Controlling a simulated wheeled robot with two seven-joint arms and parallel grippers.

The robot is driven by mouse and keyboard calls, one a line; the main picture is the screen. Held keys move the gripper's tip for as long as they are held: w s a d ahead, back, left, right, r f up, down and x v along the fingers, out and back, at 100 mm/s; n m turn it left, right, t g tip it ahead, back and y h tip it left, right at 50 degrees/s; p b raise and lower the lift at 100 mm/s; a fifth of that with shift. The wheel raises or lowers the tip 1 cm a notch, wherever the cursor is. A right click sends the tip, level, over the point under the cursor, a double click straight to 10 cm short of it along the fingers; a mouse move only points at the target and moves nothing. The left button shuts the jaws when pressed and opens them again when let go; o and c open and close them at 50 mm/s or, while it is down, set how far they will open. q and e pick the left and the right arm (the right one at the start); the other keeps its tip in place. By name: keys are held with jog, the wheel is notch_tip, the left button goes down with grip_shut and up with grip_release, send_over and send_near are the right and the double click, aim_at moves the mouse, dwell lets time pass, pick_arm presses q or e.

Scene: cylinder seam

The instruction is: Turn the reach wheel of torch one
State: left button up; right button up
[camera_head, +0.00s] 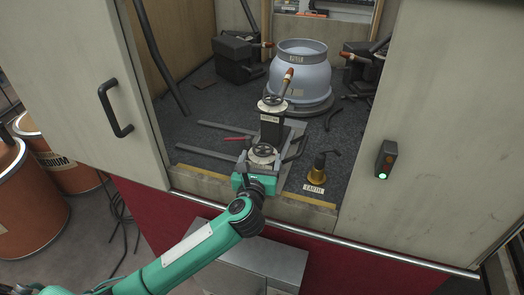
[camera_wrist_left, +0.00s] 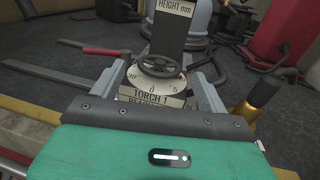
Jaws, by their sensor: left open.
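The reach wheel of torch one is a small dark spoked handwheel (camera_head: 262,150) on a pale numbered dial. It also shows in the left wrist view (camera_wrist_left: 161,66), above a label reading "TORCH 1". My left gripper (camera_head: 262,162) is at the near side of the wheel. In the left wrist view its two grey fingers (camera_wrist_left: 160,84) stand apart, one on each side of the dial. The gripper is open with nothing clamped. I cannot tell whether a finger touches the wheel. A second handwheel (camera_head: 271,100) sits higher on the black "HEIGHT mm" post (camera_head: 270,128). My right gripper is not in view.
A grey-blue flanged cylinder (camera_head: 300,68) stands behind the post. A brass piece (camera_head: 317,170) stands by the "EARTH" label to the right. A red-handled tool (camera_head: 238,138) lies left of the wheel. Cabinet doors (camera_head: 432,120) flank the opening.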

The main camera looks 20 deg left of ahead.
aim_at(262, 155)
pick_arm(q)
jog(key=shift+w+a, duration=0.15)
jog(key=shift+w, duration=0.7)
jog(key=shift+w+a, duration=0.1)
jog(key=shift+w, duration=0.75)
jog(key=c, duration=1)
jog(key=shift+d+n+y, duration=0.1)
jog(key=shift+n+y, duration=0.3)
